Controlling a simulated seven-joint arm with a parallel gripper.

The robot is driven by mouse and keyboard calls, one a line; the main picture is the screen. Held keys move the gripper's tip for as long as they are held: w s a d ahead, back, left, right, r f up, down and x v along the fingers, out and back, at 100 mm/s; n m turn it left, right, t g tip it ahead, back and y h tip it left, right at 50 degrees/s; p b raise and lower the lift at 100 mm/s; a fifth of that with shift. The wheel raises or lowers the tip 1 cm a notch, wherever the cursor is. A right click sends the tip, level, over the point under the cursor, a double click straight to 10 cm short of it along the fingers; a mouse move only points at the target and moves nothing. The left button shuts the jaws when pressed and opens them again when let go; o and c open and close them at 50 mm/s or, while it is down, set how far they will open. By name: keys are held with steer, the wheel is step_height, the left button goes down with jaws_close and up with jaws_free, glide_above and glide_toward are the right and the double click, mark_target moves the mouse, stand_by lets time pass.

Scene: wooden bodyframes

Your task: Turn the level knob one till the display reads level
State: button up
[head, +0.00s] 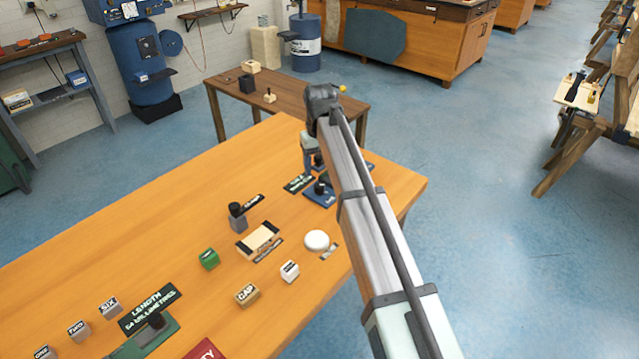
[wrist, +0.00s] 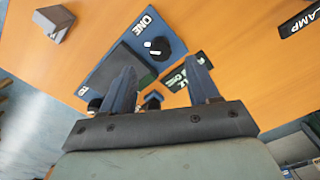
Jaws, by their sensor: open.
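In the wrist view, knob one (wrist: 159,47) is a round black knob with a white mark, beside the word ONE on a blue base plate (wrist: 112,66). A second dark knob (wrist: 95,104) sits at the plate's near left corner. A dark sign with pale green letters (wrist: 178,80) lies at the right, partly hidden by my finger; its full reading cannot be made out. My gripper (wrist: 162,78) is open and empty above the plate, its fingers apart, short of knob one in the picture. In the head view, the blue plate (head: 319,197) is partly covered by my arm.
On the orange table (head: 130,215) stand a grey block with a black top (head: 238,217), a cream box (head: 258,241), a white disc (head: 317,240), and several labelled cubes. A CLAMP sign (wrist: 302,18) lies at the wrist view's upper right. A brown table (head: 220,85) stands behind.

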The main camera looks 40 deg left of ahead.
mark_target(319, 186)
steer(key=shift+f, duration=3.5)
steer(key=c, duration=1)
steer(key=shift+m, duration=1.7)
steer(key=shift+c, duration=0.2)
steer(key=o, duration=1)
steer(key=shift+o, duration=0.2)
step_height(319, 186, up, 14)
